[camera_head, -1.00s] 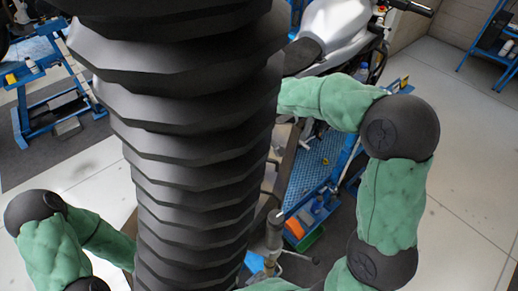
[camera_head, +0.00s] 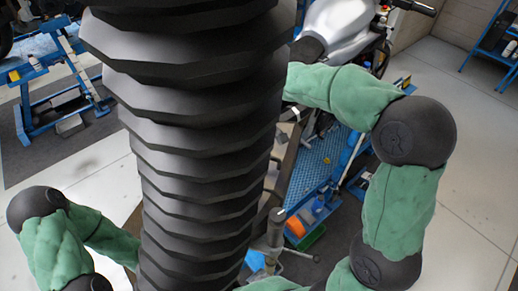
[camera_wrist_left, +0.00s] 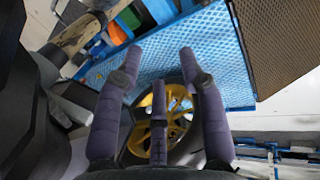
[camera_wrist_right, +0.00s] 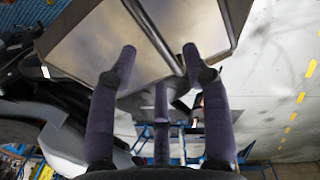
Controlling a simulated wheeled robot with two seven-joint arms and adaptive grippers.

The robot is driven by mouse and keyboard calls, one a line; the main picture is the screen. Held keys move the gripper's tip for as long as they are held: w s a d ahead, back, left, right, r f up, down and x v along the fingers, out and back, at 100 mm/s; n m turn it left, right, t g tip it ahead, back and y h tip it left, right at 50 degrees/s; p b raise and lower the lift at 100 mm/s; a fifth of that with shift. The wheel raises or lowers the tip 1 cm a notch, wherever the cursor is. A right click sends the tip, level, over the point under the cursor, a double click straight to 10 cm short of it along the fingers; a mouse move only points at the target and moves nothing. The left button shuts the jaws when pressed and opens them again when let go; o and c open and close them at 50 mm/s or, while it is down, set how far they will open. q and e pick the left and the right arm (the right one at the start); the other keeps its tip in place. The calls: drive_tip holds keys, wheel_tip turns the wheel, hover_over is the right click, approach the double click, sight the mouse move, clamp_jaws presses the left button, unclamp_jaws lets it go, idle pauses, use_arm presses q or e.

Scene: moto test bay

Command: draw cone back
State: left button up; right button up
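I cannot pick out a cone with certainty in any view. In the right wrist view, a large grey-brown metal body with flat, angled faces (camera_wrist_right: 95,48) and a tube across it (camera_wrist_right: 152,32) stands just beyond my right gripper (camera_wrist_right: 160,50). That gripper's fingers are spread with nothing between them; I cannot tell whether they touch the metal. In the left wrist view, my left gripper (camera_wrist_left: 159,55) is spread and empty, facing a blue patterned platform (camera_wrist_left: 205,62) and a yellow-spoked wheel (camera_wrist_left: 178,104). Both grippers are hidden in the head view.
A silver motorcycle (camera_head: 335,30) stands at the back on a blue lift (camera_head: 322,158). An upright metal post (camera_head: 275,228) is near the lift. A blue stand (camera_head: 50,95) is at left and a blue shelf (camera_head: 490,35) at right. Pale floor is clear at right.

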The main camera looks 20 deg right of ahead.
wheel_tip(320, 180, up, 7)
idle(0.3)
drive_tip(key=shift+f, duration=0.15)
idle(0.3)
